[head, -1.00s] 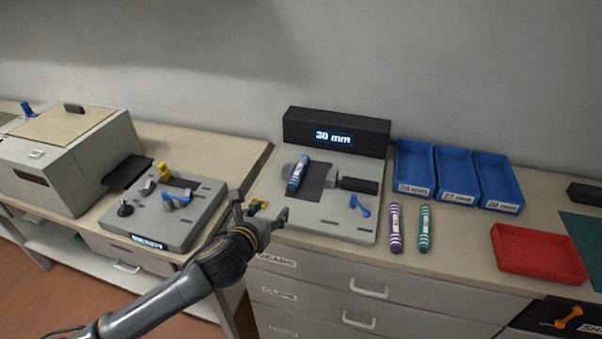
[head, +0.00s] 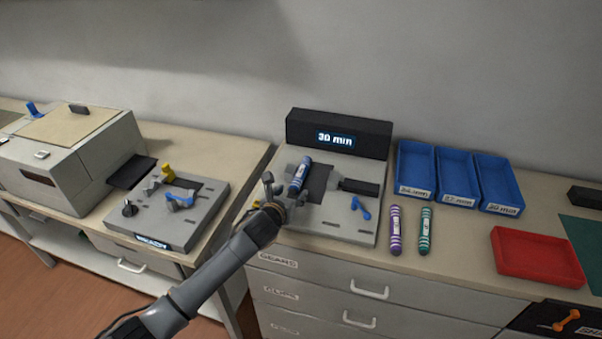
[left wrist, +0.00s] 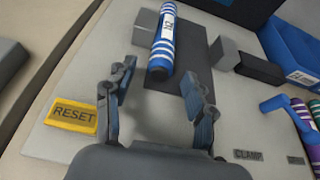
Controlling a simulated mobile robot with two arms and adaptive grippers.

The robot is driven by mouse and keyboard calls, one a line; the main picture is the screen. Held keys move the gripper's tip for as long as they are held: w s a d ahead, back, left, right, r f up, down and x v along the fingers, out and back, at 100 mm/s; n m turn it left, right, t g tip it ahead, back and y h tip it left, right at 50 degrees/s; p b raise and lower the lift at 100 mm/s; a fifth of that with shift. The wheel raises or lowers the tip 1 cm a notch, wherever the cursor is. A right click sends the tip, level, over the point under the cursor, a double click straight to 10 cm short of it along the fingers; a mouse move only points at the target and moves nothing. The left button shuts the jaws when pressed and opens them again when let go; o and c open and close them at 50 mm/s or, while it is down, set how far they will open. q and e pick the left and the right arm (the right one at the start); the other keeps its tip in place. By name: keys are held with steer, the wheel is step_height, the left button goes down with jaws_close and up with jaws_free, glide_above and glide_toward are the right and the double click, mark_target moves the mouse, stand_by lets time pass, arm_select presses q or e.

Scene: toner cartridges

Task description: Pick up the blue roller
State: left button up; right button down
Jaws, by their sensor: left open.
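The blue roller (head: 300,174), blue with white bands, sits on the grey measuring station (head: 345,217) below a black display (head: 337,139) reading 30 mm. In the left wrist view the roller (left wrist: 163,42) lies ahead of the fingertips, roughly centred between them. My left gripper (head: 284,187) is open and empty, just short of the roller's near end. In the left wrist view its two fingers (left wrist: 157,78) are spread apart. My right gripper is not in view.
A yellow RESET button (left wrist: 72,114) and a blue lever (head: 361,206) are on the station. Grey blocks flank the roller.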

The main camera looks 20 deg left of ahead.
arm_select(q)
steer(key=shift+w, duration=0.25)
steer(key=shift+c, duration=0.4)
jaws_close()
